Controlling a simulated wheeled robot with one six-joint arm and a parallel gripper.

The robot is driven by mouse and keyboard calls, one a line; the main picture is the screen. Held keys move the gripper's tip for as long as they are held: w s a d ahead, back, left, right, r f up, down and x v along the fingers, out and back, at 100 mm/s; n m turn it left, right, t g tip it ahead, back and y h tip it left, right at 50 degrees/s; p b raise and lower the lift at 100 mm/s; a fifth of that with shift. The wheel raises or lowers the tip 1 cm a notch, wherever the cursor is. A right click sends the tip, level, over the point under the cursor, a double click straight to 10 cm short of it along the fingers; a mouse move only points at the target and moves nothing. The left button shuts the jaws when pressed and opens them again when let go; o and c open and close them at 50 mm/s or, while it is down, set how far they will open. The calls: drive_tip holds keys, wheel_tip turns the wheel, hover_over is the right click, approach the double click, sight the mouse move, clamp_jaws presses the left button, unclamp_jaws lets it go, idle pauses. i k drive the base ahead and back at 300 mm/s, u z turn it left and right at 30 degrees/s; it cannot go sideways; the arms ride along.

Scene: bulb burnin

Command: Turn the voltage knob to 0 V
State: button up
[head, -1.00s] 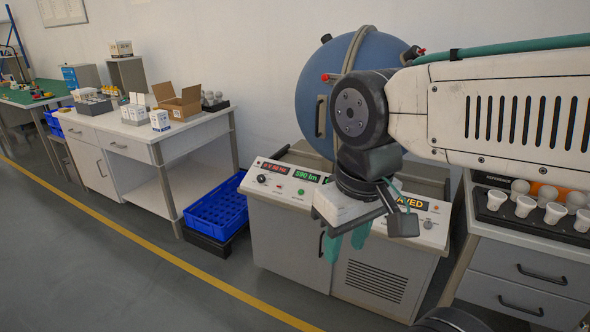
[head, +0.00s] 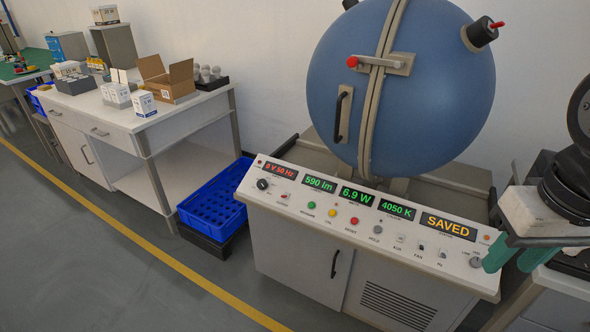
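The voltage knob is a small black dial (head: 262,184) at the left end of the sloped white control panel (head: 340,219). Above it a red display (head: 281,171) shows a single digit followed by "V 50 Hz"; the digit looks like 0 or 8, too small to be sure. My gripper (head: 512,259) is at the right edge of the head view, near the panel's right end and far from the voltage knob. Its two teal fingers stand apart with nothing visible between them.
A large blue sphere (head: 430,90) with a red-tipped latch stands behind the panel. Green displays (head: 357,195), a "SAVED" display (head: 447,226), several buttons and a second knob (head: 475,262) share the panel. A blue crate (head: 215,205) is left of the cabinet. Floor in front is clear.

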sight(263, 184)
drive_tip(key=u, duration=0.2)
drive_tip(key=i, duration=1)
drive_tip(key=u, duration=0.7)
